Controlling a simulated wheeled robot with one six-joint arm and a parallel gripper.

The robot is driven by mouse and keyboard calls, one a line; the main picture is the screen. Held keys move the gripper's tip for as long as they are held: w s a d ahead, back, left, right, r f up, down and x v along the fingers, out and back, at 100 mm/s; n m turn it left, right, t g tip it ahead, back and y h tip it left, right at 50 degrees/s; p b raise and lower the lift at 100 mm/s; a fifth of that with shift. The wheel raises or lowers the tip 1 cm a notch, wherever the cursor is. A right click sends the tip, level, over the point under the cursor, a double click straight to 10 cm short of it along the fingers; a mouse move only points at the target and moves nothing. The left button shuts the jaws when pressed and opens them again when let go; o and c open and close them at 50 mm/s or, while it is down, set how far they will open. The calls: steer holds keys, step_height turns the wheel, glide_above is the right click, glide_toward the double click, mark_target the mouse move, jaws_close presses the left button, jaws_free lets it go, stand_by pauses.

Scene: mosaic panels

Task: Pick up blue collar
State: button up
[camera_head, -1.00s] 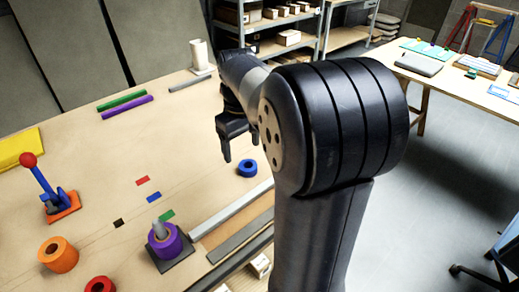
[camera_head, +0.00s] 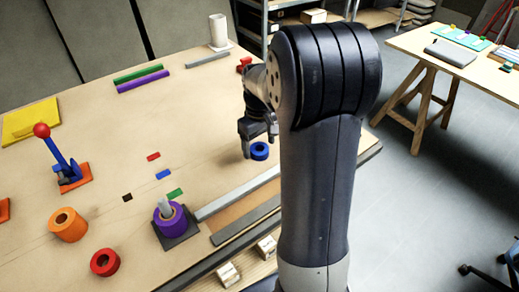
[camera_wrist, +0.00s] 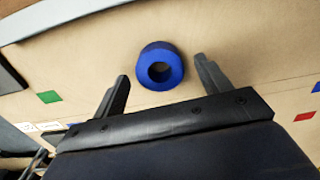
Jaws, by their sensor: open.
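The blue collar (camera_head: 260,151) is a short, thick ring lying flat on the wooden table. It also shows in the wrist view (camera_wrist: 161,82), ahead of my gripper and roughly centred between the two fingers. My gripper (camera_head: 259,148) is over the table right by the collar, with its fingers pointing down. In the wrist view the fingers of my gripper (camera_wrist: 161,82) are wide apart with nothing held between them. I cannot tell whether a finger touches the collar.
A purple collar (camera_head: 170,221) sits around a peg on a dark base. An orange collar (camera_head: 68,226) and a red collar (camera_head: 105,264) lie at the front left. A blue lever with a red knob (camera_head: 41,130) stands at left. A grey rail (camera_head: 238,193) runs near the table's front edge.

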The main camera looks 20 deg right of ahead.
steer(key=shift+f, duration=0.65)
steer(key=shift+c, duration=0.5)
steer(key=c, duration=1.2)
